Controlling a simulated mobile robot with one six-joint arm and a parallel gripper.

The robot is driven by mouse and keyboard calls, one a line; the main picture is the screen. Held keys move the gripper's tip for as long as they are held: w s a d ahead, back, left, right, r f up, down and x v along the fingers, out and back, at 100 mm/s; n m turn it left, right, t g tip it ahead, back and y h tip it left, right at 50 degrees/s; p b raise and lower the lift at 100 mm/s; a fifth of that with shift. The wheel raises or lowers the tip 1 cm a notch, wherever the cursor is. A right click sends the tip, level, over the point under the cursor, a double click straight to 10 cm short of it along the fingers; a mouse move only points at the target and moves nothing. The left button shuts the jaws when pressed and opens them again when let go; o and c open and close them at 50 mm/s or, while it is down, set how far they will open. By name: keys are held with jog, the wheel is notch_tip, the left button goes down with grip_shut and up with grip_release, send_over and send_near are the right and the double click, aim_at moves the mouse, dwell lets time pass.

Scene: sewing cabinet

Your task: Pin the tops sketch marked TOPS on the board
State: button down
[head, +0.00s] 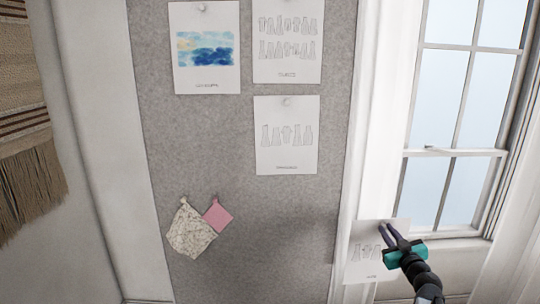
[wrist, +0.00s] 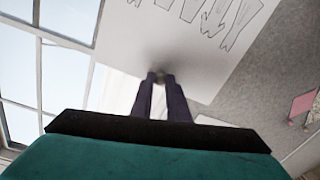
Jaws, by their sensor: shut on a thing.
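My gripper (head: 386,232) is shut on a white sketch sheet (head: 360,265) near one of its edges, in front of the window frame's left side. The sheet bears outline drawings of garments and a small label too blurred to read surely. In the wrist view the sheet (wrist: 135,40) spreads beyond my fingertips (wrist: 159,78), and a small dark round thing, perhaps a pin head, sits between them. The grey board (head: 240,270) stands to the left. The sheet overlaps the white trim in the picture, right of the board; its distance from the wall is unclear.
Pinned on the board are a blue watercolour (head: 205,78), an upper sketch sheet (head: 287,65) and a lower sketch sheet (head: 287,150). A cream fabric swatch (head: 190,232) and a pink swatch (head: 218,215) hang lower left. The board's lower right is bare. A window (head: 460,120) stands right.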

jog(key=s+a+f+n+g+y, duration=0.3)
jog(key=s+a+n+y, duration=0.2)
jog(key=a, duration=0.3)
jog(key=s+a+f+n+g+y, duration=0.3)
jog(key=s+a+n+g+y, duration=0.1)
jog(key=a+y, duration=0.4)
jog(key=shift+s+a+n+g+y, duration=0.25)
jog(key=shift+s+n, duration=0.35)
jog(key=shift+s, duration=0.4)
